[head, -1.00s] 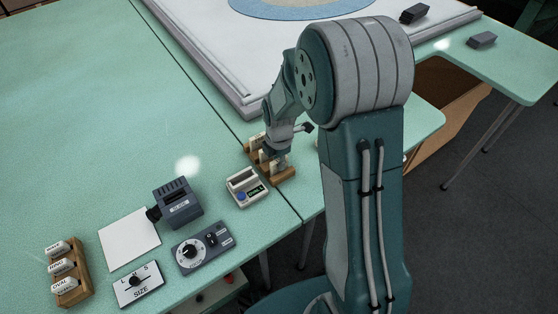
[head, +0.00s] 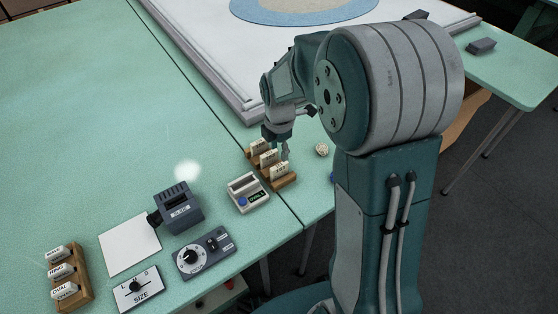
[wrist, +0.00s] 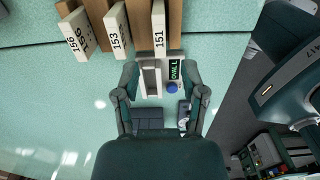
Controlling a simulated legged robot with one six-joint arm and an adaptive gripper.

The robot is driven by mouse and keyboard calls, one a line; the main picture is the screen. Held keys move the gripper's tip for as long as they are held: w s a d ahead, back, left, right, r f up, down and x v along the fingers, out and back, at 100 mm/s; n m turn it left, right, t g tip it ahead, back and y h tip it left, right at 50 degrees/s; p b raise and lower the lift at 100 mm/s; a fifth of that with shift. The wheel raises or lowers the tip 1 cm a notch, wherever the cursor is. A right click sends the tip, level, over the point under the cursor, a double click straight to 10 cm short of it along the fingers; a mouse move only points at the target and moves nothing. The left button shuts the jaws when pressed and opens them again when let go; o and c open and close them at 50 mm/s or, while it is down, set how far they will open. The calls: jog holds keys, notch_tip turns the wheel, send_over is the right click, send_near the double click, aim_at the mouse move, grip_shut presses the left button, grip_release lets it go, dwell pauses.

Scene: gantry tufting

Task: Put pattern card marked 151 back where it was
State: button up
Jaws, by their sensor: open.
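The pattern card marked 151 (wrist: 159,38) stands in a wooden rack (wrist: 175,25), at the right end of the row in the wrist view. Cards marked 153 (wrist: 117,35) and 156 (wrist: 76,38) stand in the rack to its left. In the head view the rack (head: 287,182) sits near the table edge, with the near card (head: 279,171) upright in it. My gripper (wrist: 160,72) is open and empty, its fingers apart below the 151 card in the wrist view. In the head view my gripper (head: 277,147) hangs above the rack.
A small display unit (head: 248,193) with a blue button is beside the rack. A dark card reader (head: 178,209), a dial box (head: 204,252), a size switch (head: 137,288) and a rack of labelled blocks (head: 84,284) stand at left. The large framed board (head: 220,60) lies behind.

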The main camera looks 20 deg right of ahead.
aim_at(280, 166)
jog(key=s+r+m+t, duration=0.3)
jog(key=s+r+m, duration=0.6)
jog(key=r, duration=0.4)
jog(key=s+r+m+t, duration=0.2)
jog(key=s+r+m, duration=0.1)
jog(key=s+m, duration=0.9)
jog(key=shift+r+m+t, duration=0.25)
jog(key=shift+m+t, duration=0.05)
jog(key=shift+w, duration=0.1)
